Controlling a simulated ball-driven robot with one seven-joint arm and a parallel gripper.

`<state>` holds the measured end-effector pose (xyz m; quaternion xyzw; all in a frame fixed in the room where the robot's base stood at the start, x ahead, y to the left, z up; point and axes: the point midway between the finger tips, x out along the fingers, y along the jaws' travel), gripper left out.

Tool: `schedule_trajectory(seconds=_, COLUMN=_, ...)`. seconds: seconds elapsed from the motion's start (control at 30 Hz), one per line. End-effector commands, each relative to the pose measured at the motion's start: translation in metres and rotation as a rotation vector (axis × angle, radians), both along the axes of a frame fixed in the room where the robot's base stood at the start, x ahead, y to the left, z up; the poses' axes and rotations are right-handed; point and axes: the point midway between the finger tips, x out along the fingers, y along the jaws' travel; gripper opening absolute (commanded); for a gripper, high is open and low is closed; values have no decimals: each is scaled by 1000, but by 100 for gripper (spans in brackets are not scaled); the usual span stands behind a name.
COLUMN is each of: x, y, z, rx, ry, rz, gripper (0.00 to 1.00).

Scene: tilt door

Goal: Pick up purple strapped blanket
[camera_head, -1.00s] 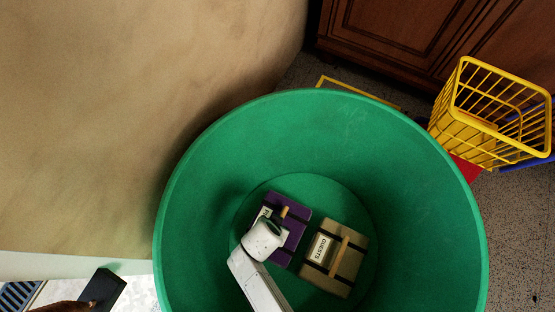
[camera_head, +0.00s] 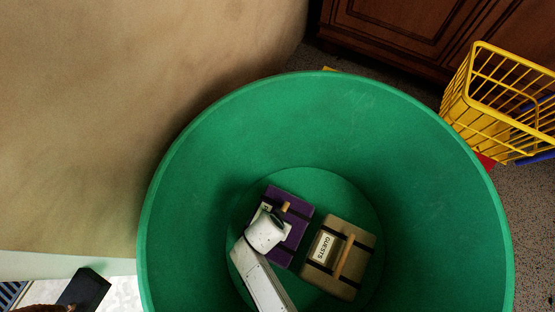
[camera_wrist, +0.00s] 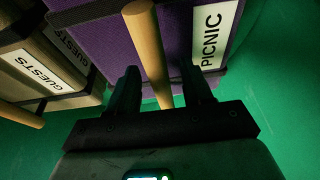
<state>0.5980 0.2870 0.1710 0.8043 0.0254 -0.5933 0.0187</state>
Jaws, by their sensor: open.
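The purple strapped blanket (camera_head: 290,208) lies in the bottom of a green bin (camera_head: 410,130). It has dark straps, a wooden handle (camera_wrist: 150,50) and a white PICNIC label (camera_wrist: 214,36). In the wrist view the purple blanket (camera_wrist: 185,30) fills the top middle. My gripper (camera_wrist: 160,78) is open, with one dark finger on each side of the wooden handle. I cannot tell whether the fingers touch it. In the head view my white arm end covers part of the blanket and the fingers are hidden.
A tan strapped blanket (camera_head: 357,262) labelled GUESTS lies close beside the purple one, on its right in the head view. The bin's tall round wall surrounds both. Outside are a yellow basket (camera_head: 478,121), a brown wooden cabinet (camera_head: 400,30) and a beige wall (camera_head: 100,120).

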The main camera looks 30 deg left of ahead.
Motion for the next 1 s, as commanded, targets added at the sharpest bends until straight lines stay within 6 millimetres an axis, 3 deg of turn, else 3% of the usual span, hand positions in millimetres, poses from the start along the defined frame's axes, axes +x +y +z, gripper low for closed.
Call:
schedule_trajectory(seconds=0.87, x=0, y=0, z=-4, rx=0, ry=0, rz=0, gripper=50)
schedule_trajectory(seconds=1.0, x=0, y=0, z=-4, rx=0, ry=0, rz=0, gripper=40)
